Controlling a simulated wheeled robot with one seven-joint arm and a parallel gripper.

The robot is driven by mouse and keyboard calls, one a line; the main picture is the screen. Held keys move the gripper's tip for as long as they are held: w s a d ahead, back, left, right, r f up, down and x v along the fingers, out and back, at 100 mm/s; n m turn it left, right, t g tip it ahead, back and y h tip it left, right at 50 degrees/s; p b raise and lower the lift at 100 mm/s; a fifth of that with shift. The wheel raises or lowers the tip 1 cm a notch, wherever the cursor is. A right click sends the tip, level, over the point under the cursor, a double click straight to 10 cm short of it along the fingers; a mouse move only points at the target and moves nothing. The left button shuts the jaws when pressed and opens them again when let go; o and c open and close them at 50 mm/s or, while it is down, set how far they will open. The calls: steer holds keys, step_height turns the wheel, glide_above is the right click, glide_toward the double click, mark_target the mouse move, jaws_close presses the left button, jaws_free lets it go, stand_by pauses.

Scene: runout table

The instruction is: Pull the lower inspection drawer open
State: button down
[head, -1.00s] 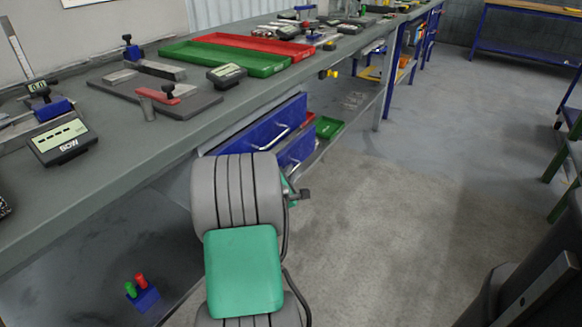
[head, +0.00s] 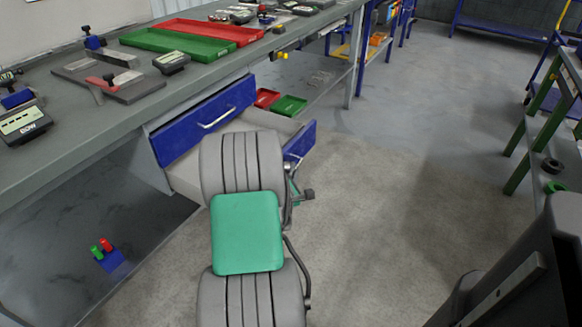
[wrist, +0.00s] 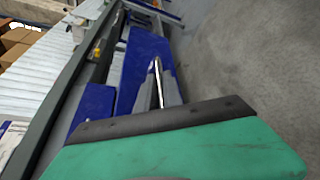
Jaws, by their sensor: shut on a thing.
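The lower inspection drawer has a blue front (head: 303,138) and stands well out from the bench, its pale inside (head: 262,120) partly showing behind my arm. Its bar handle (wrist: 158,82) lies between the fingers of my gripper (wrist: 160,92) in the wrist view, and the gripper is shut on it. In the head view my grey and green arm covers most of the gripper and part of the drawer. The upper drawer (head: 190,130), blue with a silver handle (head: 216,118), is closed above it.
The grey workbench (head: 60,165) runs along the left with trays and gauges on top. Red (head: 266,97) and green (head: 289,106) bins sit on the lower shelf beyond the drawers. A green-legged rack (head: 530,150) stands at the right. The floor between is clear.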

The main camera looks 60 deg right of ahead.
stand_by(0.3)
steer(key=c, duration=1.8)
jaws_free()
steer(key=shift+o, duration=0.2)
steer(key=v, duration=0.8)
steer(key=shift+p, duration=0.3)
steer(key=shift+s+d, duration=0.1)
steer(key=shift+s, duration=0.05)
